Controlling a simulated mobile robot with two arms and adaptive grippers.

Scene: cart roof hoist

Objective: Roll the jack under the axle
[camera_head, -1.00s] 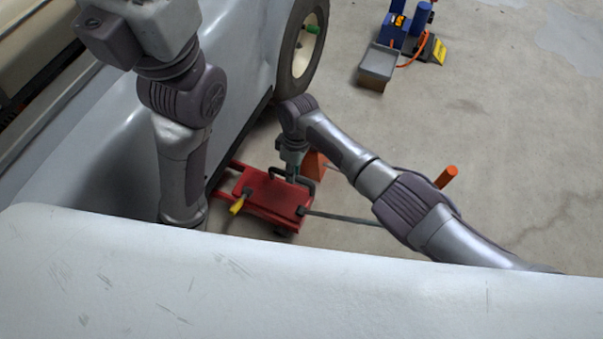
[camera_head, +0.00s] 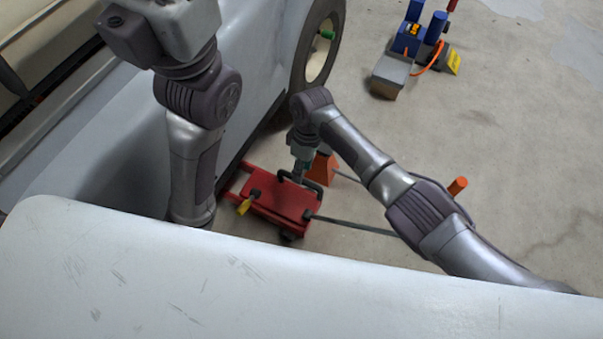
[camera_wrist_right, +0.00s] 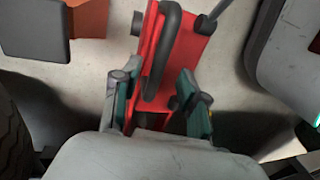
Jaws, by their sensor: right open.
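The red jack (camera_head: 278,203) lies low on the floor beside the pale cart body (camera_head: 235,90), its left end close to the cart's lower edge. It has a black grab handle on top, a yellow part and a long grey bar running right. My right gripper (camera_head: 302,172) is over the jack at the black handle. In the right wrist view the open fingers (camera_wrist_right: 156,82) stand on either side of the handle (camera_wrist_right: 168,50) with the red jack (camera_wrist_right: 143,70) below. My left arm reaches down beside the cart, its gripper hidden behind the pale foreground panel. No axle shows.
An orange stand (camera_head: 321,168) is just behind my right gripper. A cart wheel (camera_head: 318,55) is further back. A blue and grey device (camera_head: 408,50) stands at upper right. A pale scratched panel (camera_head: 250,285) fills the foreground.

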